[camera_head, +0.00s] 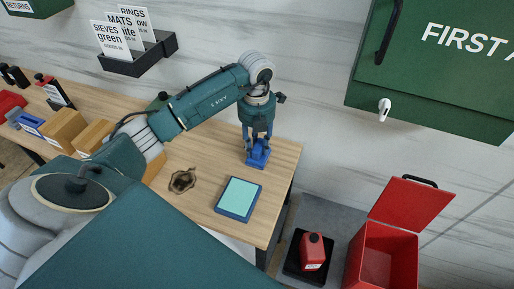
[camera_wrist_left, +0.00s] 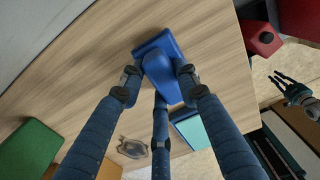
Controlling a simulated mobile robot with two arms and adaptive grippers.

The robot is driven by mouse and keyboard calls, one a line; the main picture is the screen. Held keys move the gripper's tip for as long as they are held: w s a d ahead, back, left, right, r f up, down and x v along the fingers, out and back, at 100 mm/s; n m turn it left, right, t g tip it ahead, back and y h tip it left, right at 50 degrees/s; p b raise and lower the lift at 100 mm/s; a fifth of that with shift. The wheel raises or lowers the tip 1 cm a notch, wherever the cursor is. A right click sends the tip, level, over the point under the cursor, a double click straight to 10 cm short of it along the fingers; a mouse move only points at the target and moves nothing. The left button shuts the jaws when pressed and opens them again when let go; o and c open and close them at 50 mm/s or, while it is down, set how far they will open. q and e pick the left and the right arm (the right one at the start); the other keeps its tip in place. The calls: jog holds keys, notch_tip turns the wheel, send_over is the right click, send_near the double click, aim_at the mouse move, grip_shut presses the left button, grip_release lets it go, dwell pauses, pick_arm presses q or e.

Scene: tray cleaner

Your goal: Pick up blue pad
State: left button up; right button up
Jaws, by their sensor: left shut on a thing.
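The blue pad (camera_head: 259,157) is a small blue block with a raised grip, near the table's far right corner. My left gripper (camera_head: 257,143) comes down on it from above. In the left wrist view, the two fingertips press on either side of the grip of the pad (camera_wrist_left: 158,48). I cannot tell whether the pad touches the table or is just above it. My right gripper (camera_wrist_left: 290,88) shows small at the right of the left wrist view, with its fingers spread and nothing between them.
A blue tray with a mint surface (camera_head: 239,197) lies nearer on the wooden table (camera_head: 205,152). A dark brown patch (camera_head: 182,181) is left of it. Wooden boxes (camera_head: 65,128) stand at the left. A red bin (camera_head: 390,255) and a red canister (camera_head: 312,250) are right, below the table.

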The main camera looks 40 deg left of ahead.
aim_at(257, 143)
pick_arm(q)
notch_tip(257, 143, up, 7)
jog(key=shift+w+f+b, duration=0.15)
jog(key=shift+b, duration=1)
notch_tip(257, 143, up, 13)
jog(key=p, duration=0.1)
jog(key=shift+f, duration=0.15)
